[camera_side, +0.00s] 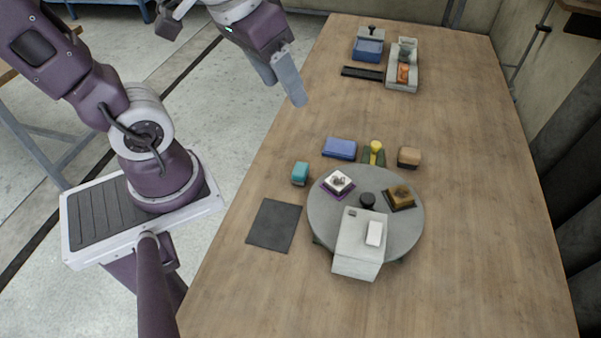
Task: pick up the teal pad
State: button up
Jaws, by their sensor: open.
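The teal pad (300,173) is a small block on the wooden table, just left of the round grey turntable and above the dark flat mat. Its top and front faces show and nothing covers it. My gripper (291,90) is open and empty. It hangs high near the table's left edge, above the teal pad in the picture and well apart from it.
A blue block (340,148), a yellow-topped green item (374,153) and a tan block (409,157) stand close by. The grey turntable (320,217) carries several things. The dark mat (274,225) lies flat. The table's right side (480,200) is clear.

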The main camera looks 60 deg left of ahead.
jog(key=w+a+f+n+g, duration=0.2)
jog(key=w+a+f+n, duration=0.15)
jog(key=w+f, duration=0.4)
jog(key=n+g, duration=0.2)
jog(key=n, duration=0.2)
send_over(300, 168)
notch_tip(300, 168, down, 19)
jog(key=shift+a+f, duration=0.1)
jog(key=shift+a, duration=0.05)
jog(key=f, duration=0.7)
jog(key=shift+d, duration=0.2)
grip_shut()
